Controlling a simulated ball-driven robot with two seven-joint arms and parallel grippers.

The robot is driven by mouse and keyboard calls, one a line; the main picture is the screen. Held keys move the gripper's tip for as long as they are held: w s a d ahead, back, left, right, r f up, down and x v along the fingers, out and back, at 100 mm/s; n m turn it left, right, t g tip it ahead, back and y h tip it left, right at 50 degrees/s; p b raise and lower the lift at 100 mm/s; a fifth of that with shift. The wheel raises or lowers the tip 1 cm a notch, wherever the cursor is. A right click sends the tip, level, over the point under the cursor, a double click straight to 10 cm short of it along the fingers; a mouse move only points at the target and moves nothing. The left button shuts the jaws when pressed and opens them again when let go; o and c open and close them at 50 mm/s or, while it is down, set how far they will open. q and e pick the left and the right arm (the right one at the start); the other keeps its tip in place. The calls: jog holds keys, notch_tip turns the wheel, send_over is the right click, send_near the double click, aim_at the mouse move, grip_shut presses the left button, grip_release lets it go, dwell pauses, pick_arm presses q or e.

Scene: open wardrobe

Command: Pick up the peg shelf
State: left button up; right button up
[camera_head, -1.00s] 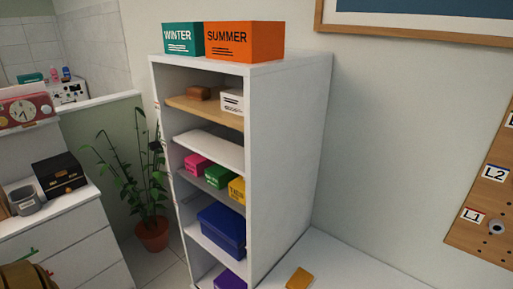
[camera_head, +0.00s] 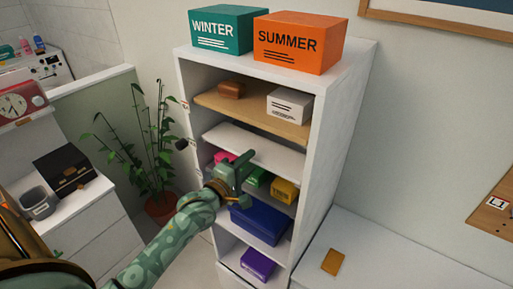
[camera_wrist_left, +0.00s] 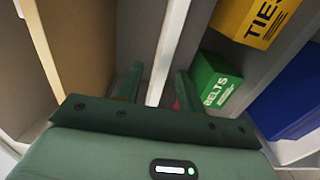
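The white board (camera_head: 268,155) in the middle of the open wardrobe, below the wooden shelf, is probably the peg shelf; its pegs cannot be made out. My left gripper (camera_head: 243,167) is at the front of the wardrobe, near this board's front edge. In the left wrist view its two fingers (camera_wrist_left: 158,82) are spread apart, with the white board's edge (camera_wrist_left: 170,45) running between them. I see no clear contact, and the gripper is not shut on it. My right gripper is not in view.
Above is the wooden shelf (camera_head: 246,110) with a brown block (camera_head: 231,90) and a white box (camera_head: 289,105). Below are the pink, green (camera_head: 259,178) and yellow (camera_head: 285,191) boxes. Lower sit a blue bin (camera_head: 261,223) and purple box (camera_head: 258,263). A plant (camera_head: 155,150) stands left.

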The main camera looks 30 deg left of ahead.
aim_at(271, 142)
pick_arm(q)
jog(key=shift+w+a, duration=0.1)
jog(key=shift+w, duration=1.15)
jog(key=w, duration=0.4)
jog(key=shift+w+d+f, duration=0.15)
jog(key=shift+w+d, duration=0.1)
jog(key=shift+w, duration=0.1)
jog(key=shift+s, duration=0.15)
jog(key=shift+c, duration=0.9)
grip_shut()
